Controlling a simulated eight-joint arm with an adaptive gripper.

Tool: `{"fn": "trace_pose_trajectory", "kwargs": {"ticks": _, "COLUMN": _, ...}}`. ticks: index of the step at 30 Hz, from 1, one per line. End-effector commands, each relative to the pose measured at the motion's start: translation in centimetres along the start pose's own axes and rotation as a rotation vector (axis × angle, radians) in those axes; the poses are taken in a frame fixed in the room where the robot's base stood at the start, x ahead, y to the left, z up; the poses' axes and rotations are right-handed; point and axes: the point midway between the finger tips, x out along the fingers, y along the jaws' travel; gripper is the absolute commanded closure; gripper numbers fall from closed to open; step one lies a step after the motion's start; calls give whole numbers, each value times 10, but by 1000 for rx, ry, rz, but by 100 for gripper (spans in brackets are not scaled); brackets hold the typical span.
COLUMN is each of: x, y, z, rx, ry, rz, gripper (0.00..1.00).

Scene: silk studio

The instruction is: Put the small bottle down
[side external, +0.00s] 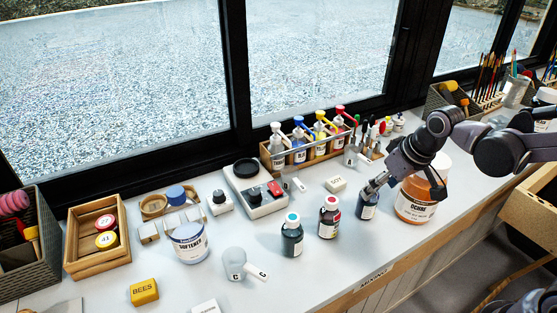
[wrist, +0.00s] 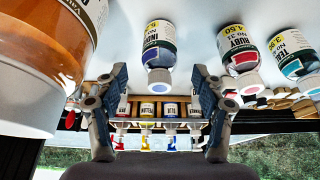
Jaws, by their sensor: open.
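The small bottle is dark with a white label; it stands upright on the white worktop (side external: 335,262), and the side view shows it (side external: 367,207) just left of the big ochre jar. My gripper (side external: 376,184) is low beside and above it; the arm comes from the right. In the wrist view, which is upside down, the bottle (wrist: 160,47) shows an indigo label and a pale cap. There my gripper (wrist: 158,82) has its two fingers wide apart, one on each side of the bottle's line. Neither finger visibly touches it.
The ochre jar (side external: 417,201) stands close on the right. A ruby bottle (side external: 328,217) and a teal bottle (side external: 292,235) stand to the left. A wooden rack of dye bottles (side external: 310,152) is behind. Bare worktop lies in front of the bottles.

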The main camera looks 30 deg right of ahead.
Motion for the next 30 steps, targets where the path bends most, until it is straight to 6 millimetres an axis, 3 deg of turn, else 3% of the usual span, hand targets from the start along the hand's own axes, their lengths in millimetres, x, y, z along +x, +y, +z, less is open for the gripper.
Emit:
{"fn": "trace_pose_trajectory", "kwargs": {"ticks": 9, "x": -35, "y": 0, "z": 0, "rx": 0, "ry": 0, "rz": 0, "gripper": 31}}
{"fn": "trace_pose_trajectory", "kwargs": {"ticks": 17, "x": -48, "y": 0, "z": 5, "rx": 0, "ry": 13, "rz": 0, "gripper": 31}}
{"fn": "trace_pose_trajectory", "kwargs": {"ticks": 30, "x": -64, "y": 0, "z": 52, "rx": 1, "ry": 202, "rz": 2, "gripper": 31}}
